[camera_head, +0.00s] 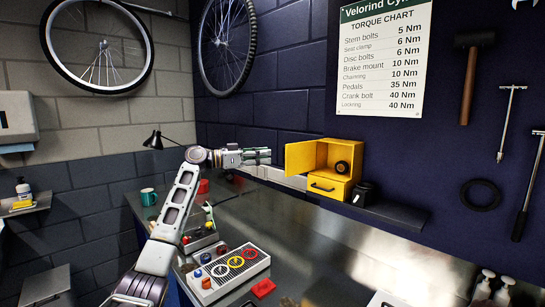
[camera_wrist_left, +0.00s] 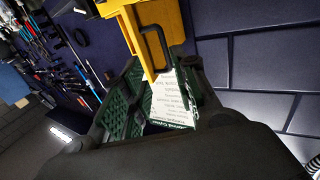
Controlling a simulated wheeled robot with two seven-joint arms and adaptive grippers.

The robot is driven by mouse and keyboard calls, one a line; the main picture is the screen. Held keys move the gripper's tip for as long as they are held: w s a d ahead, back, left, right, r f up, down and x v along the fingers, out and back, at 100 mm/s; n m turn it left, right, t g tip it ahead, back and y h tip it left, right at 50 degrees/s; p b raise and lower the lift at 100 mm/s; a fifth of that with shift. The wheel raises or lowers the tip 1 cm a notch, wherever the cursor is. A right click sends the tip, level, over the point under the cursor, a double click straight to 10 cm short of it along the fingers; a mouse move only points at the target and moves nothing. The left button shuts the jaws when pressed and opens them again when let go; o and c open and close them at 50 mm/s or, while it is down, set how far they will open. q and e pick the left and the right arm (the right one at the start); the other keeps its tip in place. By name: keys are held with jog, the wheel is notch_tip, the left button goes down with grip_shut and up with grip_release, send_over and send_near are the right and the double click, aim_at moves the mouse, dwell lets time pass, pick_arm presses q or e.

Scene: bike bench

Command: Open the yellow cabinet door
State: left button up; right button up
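The yellow cabinet (camera_head: 353,155) stands on a wall shelf. Its door (camera_head: 301,157) is swung open to the left, so the inside shows with a dark round object (camera_head: 342,167) in it. A drawer with a black handle (camera_head: 322,187) is below. My left gripper (camera_head: 268,156) is just left of the door's outer edge. In the left wrist view the door (camera_wrist_left: 116,8) with its black handle (camera_wrist_left: 158,42) is just beyond the fingertips. The left gripper there (camera_wrist_left: 160,70) is open, with a gap between its green pads; I see nothing held. My right gripper is out of view.
The wall shelf (camera_head: 398,215) also holds a small black item (camera_head: 362,194) right of the cabinet. On the bench below are a panel with coloured rings (camera_head: 228,270), a red block (camera_head: 263,288) and a teal mug (camera_head: 148,196). The bench's right stretch is largely clear.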

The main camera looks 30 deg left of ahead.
pick_arm(q)
jog(key=shift+v, duration=2.05)
jog(key=shift+c, duration=0.4)
